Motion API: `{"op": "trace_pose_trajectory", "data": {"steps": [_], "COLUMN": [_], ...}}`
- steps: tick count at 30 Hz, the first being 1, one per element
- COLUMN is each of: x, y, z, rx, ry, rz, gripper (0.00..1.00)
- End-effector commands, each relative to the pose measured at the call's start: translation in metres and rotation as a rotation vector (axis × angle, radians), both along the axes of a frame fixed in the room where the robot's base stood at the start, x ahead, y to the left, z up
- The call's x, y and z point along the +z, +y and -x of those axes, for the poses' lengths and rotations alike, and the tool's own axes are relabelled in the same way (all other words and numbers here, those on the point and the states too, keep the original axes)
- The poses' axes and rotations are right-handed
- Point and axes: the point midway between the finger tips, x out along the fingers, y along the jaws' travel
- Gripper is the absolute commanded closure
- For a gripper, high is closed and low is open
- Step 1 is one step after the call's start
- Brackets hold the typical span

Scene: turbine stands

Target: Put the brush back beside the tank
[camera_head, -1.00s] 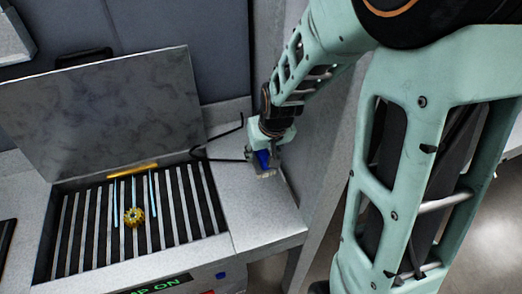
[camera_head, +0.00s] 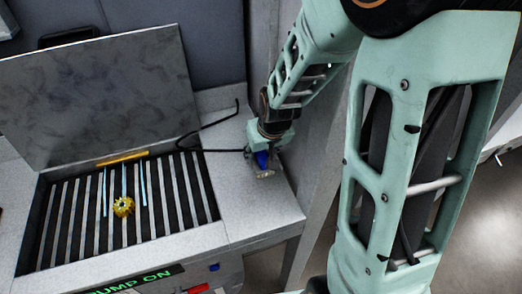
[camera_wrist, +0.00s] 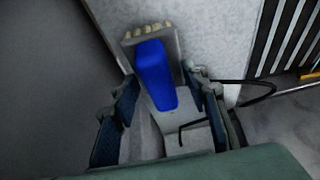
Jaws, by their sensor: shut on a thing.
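The brush has a blue handle (camera_wrist: 153,72) and a pale bristled head. My gripper (camera_wrist: 168,97) is shut on the brush handle, with a finger on each side. In the head view my gripper (camera_head: 268,150) holds the brush (camera_head: 262,160) over the grey shelf right of the tank. I cannot tell whether the brush touches the shelf. The tank (camera_head: 200,238) is a grey basin with metal slats across it and a raised grey lid (camera_head: 95,95). Its front display reads "PUMP ON".
A yellow gear-like part (camera_head: 123,206) lies on the slats near thin blue strips. A black bent rod or hose (camera_head: 212,125) stands between the tank and my gripper. A grey wall panel rises close on the right. The front of the shelf (camera_head: 262,215) is clear.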

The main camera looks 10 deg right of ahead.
Motion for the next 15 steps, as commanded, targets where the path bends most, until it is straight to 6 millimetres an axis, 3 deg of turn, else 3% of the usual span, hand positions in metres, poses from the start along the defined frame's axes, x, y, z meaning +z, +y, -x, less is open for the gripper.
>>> {"op": "trace_pose_trajectory", "data": {"steps": [3,15], "x": [-0.0143,-0.0152], "y": [0.0000,0.0000], "z": [-0.0002,-0.0001], "rx": [0.000,0.000], "ry": [-0.001,0.000], "rz": [0.000,0.000], "gripper": [0.81,0.81]}}
